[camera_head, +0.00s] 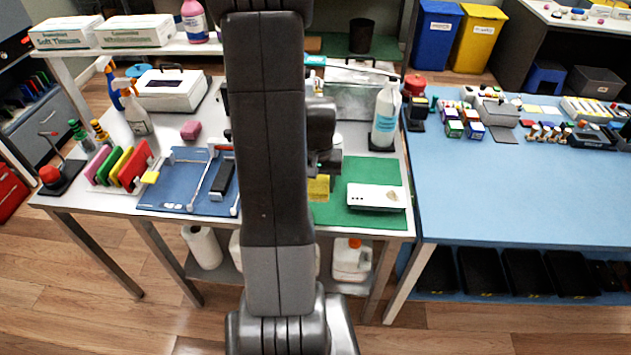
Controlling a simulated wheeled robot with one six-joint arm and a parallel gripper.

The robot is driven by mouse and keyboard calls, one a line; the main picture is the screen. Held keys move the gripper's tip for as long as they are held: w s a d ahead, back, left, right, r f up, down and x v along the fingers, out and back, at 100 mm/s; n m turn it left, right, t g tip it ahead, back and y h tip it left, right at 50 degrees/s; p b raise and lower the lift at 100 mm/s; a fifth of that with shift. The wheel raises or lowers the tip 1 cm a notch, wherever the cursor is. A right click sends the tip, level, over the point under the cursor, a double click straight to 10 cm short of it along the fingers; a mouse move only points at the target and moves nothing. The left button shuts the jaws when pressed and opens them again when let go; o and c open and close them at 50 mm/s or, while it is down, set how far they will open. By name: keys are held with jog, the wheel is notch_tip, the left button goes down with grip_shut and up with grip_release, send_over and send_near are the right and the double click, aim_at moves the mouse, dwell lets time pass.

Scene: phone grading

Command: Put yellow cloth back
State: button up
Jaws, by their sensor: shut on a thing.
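A yellow cloth (319,187) shows at the left part of the green mat (335,209), just right of my arm. My gripper (322,172) is right above it and shut on it. My arm hides part of the gripper and the fingertips are hard to make out. I cannot tell whether the cloth touches the mat. A white rack (112,189) at the left of the table holds upright pink, green, yellow and red cloths or pads.
A white device (376,197) lies on the green mat. A blue mat (180,185) with a metal frame lies between rack and arm. Spray bottles (133,112) stand behind the rack, and a white pump bottle (385,112) stands at back right. My arm hides the table's middle.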

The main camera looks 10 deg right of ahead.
aim_at(318, 211)
jog(key=shift+f+b, duration=2.95)
jog(key=shift+f, duration=1.2)
jog(key=o, duration=1.1)
jog(key=shift+r, duration=0.1)
notch_tip(318, 211, up, 14)
jog(key=shift+f, duration=0.15)
jog(key=shift+f, duration=0.15)
